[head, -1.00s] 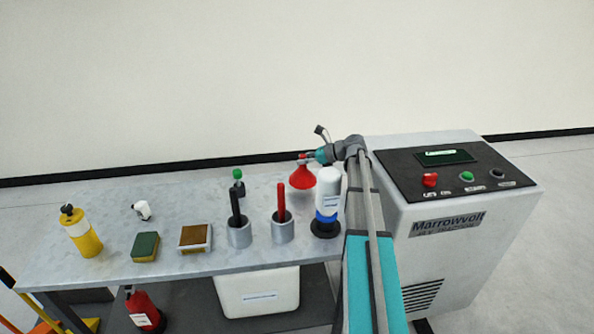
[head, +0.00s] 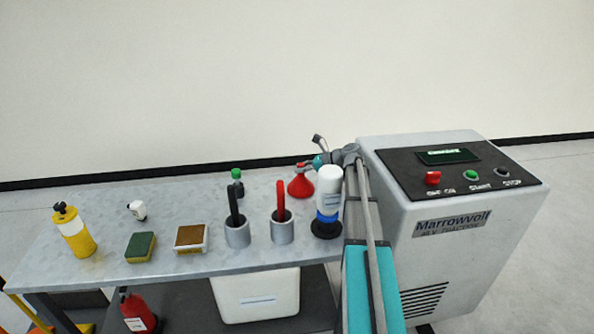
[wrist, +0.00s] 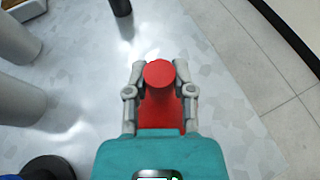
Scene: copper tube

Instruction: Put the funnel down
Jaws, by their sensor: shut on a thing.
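The red funnel (head: 301,185) is at the back right of the bench in the head view, wide end down and narrow end up. Its rim looks at or very near the bench top; I cannot tell whether it touches. My gripper (head: 314,163) is at the funnel's upper part, reaching from the right. In the wrist view the funnel (wrist: 160,76) sits between the two fingers of my gripper (wrist: 160,88), which are shut on it.
The bench (head: 180,202) carries a white and blue bottle (head: 328,195) just in front of the funnel, two grey cups (head: 282,232) with handles in them, and a green-capped bottle (head: 237,182) to the left. The grey machine (head: 450,240) stands right. Bench around the funnel's left is clear.

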